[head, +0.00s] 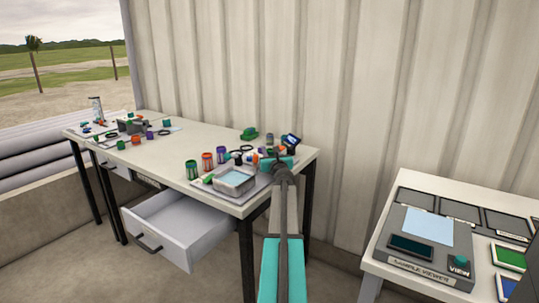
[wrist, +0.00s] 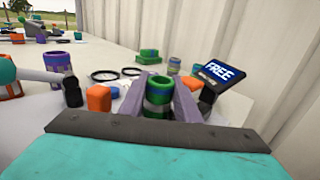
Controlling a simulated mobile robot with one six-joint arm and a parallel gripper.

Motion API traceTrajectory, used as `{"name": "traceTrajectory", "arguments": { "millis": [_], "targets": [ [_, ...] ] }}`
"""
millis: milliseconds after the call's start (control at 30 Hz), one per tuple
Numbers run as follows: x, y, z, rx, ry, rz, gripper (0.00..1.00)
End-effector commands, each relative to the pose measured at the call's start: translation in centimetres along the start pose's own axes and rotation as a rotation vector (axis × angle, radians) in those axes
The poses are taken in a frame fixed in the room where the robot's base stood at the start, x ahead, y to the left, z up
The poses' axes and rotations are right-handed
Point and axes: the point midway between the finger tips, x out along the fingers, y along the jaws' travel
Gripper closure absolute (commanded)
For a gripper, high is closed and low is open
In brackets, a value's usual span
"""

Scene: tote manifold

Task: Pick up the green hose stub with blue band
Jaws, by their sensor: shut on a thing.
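In the head view my gripper (head: 277,163) is at the right end of the long table, and the stub cannot be made out clearly there. I cannot tell whether the stub touches the table.
An orange block (wrist: 99,98) and a black piece (wrist: 72,91) lie left of the gripper. A "FREE" display (wrist: 220,70) stands close on the right. A grey tray (head: 236,181) and an open drawer (head: 178,222) are on the table's near side. A corrugated wall (head: 300,80) stands behind.

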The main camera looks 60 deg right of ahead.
Motion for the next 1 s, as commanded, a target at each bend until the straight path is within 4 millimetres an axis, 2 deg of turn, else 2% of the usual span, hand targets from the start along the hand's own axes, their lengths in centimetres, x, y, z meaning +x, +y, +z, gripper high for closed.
{"name": "traceTrajectory", "arguments": {
  "millis": [267, 1000],
  "targets": [
    [0.0, 0.0, 3.2, 0.000, -0.001, 0.000, 0.93],
    [-9.1, 0.9, 3.6, 0.000, -0.001, 0.000, 0.93]
  ]
}}
